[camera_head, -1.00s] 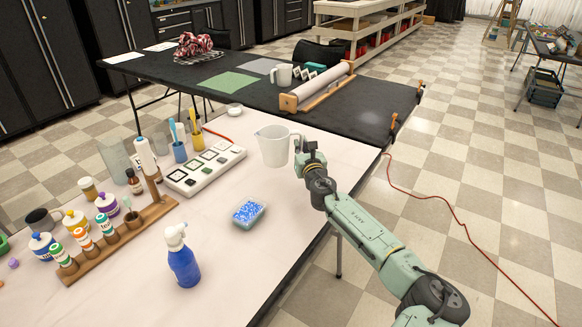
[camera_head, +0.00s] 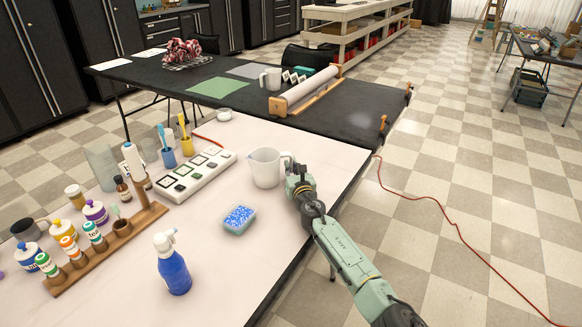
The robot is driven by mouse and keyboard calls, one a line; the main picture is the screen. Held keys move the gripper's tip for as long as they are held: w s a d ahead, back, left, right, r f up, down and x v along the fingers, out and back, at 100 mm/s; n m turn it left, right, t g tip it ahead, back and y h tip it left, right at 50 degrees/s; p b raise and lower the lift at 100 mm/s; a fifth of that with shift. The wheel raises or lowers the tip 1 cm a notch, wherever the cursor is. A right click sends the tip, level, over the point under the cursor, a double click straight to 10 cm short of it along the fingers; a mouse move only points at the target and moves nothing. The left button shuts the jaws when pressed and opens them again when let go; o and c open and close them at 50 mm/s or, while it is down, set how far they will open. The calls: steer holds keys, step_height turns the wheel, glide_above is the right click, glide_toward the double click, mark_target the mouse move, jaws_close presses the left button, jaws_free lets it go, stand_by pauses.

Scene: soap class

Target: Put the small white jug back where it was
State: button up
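A small white jug (camera_head: 265,168) is upright at the right part of the pale table, its handle toward my gripper. My gripper (camera_head: 292,174) is at the right side of the jug and appears shut on its handle; the fingers are small and partly hidden, so the grip is hard to see. The jug's base looks to be on or just above the pale table top (camera_head: 215,270); I cannot tell for sure whether it touches.
Another white jug (camera_head: 271,78) is on the black table (camera_head: 345,120). Bare table surrounds the jug.

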steer(key=o, duration=0.5)
steer(key=shift+c, duration=0.2)
steer(key=shift+r, duration=0.3)
steer(key=s, duration=0.4)
steer(key=s+d, duration=0.1)
steer(key=s, duration=0.3)
steer(key=s+d, duration=0.1)
steer(key=s, duration=0.3)
